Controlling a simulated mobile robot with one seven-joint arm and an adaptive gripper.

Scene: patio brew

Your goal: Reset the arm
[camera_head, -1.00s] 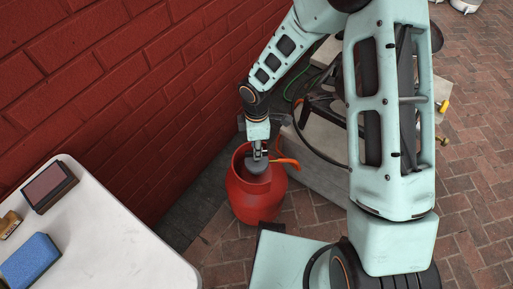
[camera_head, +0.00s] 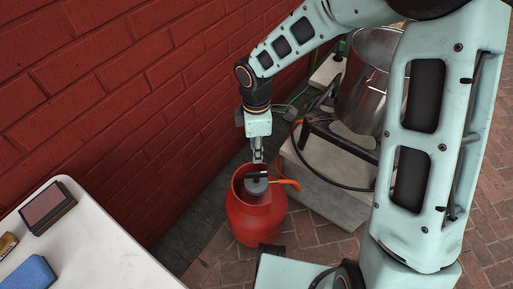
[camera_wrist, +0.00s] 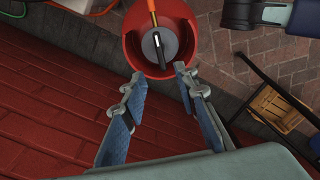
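My gripper (camera_head: 258,157) is above the red gas cylinder (camera_head: 257,214), pointing down at it. In the wrist view the two fingers of my gripper (camera_wrist: 158,92) are spread apart with nothing between them. The red gas cylinder (camera_wrist: 186,64) lies beyond the fingertips there, with its grey regulator and black lever (camera_wrist: 160,45) at the centre of the collar. An orange hose (camera_head: 287,182) runs from the regulator towards the right.
A red brick wall (camera_head: 130,90) stands close on the left. A white table (camera_head: 95,245) holds a blue sponge (camera_head: 28,274) and a dark framed block (camera_head: 47,207). A metal pot (camera_head: 370,80) stands on a burner over a concrete block (camera_head: 325,180). Brick paving (camera_head: 480,240) is clear at right.

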